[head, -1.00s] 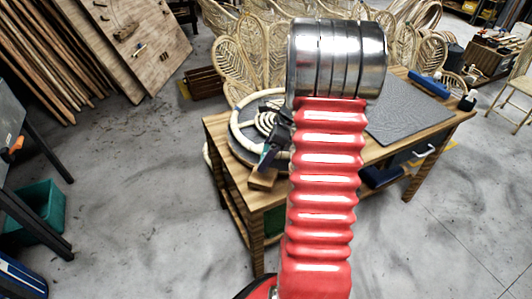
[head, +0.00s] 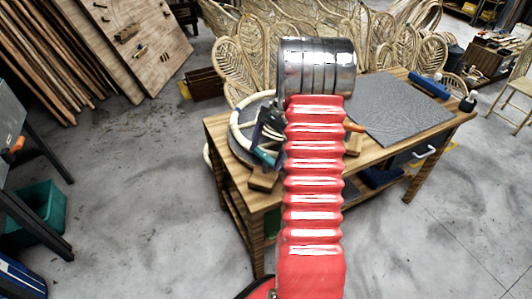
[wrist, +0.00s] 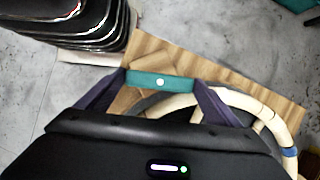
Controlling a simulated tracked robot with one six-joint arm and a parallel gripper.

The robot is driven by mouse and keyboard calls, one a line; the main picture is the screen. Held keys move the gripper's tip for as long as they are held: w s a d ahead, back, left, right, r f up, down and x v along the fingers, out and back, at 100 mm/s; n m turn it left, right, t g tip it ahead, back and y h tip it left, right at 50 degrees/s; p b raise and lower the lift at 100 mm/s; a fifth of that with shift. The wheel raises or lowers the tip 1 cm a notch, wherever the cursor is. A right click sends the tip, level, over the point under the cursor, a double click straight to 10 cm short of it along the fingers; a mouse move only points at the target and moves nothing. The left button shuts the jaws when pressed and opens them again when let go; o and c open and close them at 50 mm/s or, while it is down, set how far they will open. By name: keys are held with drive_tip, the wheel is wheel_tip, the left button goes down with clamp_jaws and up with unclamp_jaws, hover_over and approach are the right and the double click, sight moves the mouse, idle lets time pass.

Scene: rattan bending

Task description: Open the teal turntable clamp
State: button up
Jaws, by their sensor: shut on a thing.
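The teal clamp (wrist: 160,82) shows in the wrist view as a short teal bar with a pale round dot. My gripper (wrist: 160,88) is shut on it, with a dark purple finger at each end of the bar. In the head view my gripper (head: 268,128) is at the turntable's near side, partly hidden behind my red arm. The turntable (head: 240,148) is a grey disc on the wooden table, with pale rattan hoops (head: 236,119) on it. A teal piece (head: 265,156) shows beside my gripper there. The clamp's other parts are hidden.
The wooden table (head: 385,148) carries a grey mat (head: 400,108) and a blue tool (head: 425,82) at its right. A wooden block (head: 264,181) lies at the table's near edge. Rattan chair backs crowd behind the table. The floor to the left is open.

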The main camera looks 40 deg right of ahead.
drive_tip(key=n, duration=0.2)
drive_tip(key=n+g, duration=0.1)
drive_tip(key=n, duration=0.1)
drive_tip(key=n+g, duration=0.1)
drive_tip(key=n, duration=0.1)
drive_tip(key=shift+w+d+h, duration=0.15)
drive_tip(key=shift+w+h, duration=0.15)
drive_tip(key=shift+h, duration=0.1)
drive_tip(key=shift+r, duration=0.1)
drive_tip(key=o, duration=0.9)
drive_tip(key=v, duration=1.3)
drive_tip(key=shift+w+d+r, duration=0.1)
drive_tip(key=shift+w+r, duration=0.05)
drive_tip(key=shift+r, duration=0.05)
